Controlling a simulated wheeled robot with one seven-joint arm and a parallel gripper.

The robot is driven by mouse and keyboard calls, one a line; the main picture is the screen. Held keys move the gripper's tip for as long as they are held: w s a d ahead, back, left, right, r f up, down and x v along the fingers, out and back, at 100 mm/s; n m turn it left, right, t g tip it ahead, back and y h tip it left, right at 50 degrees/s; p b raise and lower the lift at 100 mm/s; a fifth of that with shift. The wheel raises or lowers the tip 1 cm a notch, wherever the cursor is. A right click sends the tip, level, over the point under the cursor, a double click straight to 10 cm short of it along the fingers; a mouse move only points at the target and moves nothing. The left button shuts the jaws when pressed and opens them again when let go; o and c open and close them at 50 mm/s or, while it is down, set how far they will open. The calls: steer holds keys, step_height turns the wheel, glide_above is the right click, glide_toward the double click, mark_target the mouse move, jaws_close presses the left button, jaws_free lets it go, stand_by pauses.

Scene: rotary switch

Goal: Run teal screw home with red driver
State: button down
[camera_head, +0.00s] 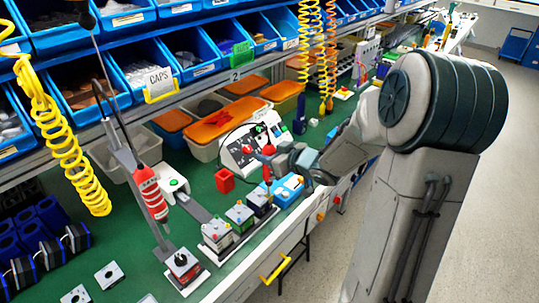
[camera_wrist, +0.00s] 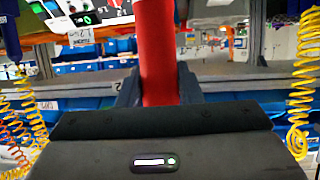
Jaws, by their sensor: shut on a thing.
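My gripper (camera_head: 272,164) is shut on the red driver, over the far part of the green bench. The driver's red handle (camera_wrist: 157,50) stands upright between the fingers in the wrist view, and its red top (camera_head: 268,150) shows in the head view. Its tip is hidden or too small to make out. A light blue block (camera_head: 288,191) sits just below and to the right of my gripper. Several small switch boxes (camera_head: 240,214) stand in a row on a grey tray, nearer the camera. I cannot make out the teal screw for sure in either view.
A red-and-white striped tool (camera_head: 151,192) hangs from a stand over a switch box (camera_head: 183,265) at the left. A red cup (camera_head: 225,180) and a white control panel (camera_head: 252,145) stand beyond the tray. Blue bins and yellow coiled hoses (camera_head: 75,165) line the back.

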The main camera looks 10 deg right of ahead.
mark_target(269, 141)
stand_by(0.3)
steer(key=shift+r+p, duration=2.25)
steer(key=shift+p, duration=0.15)
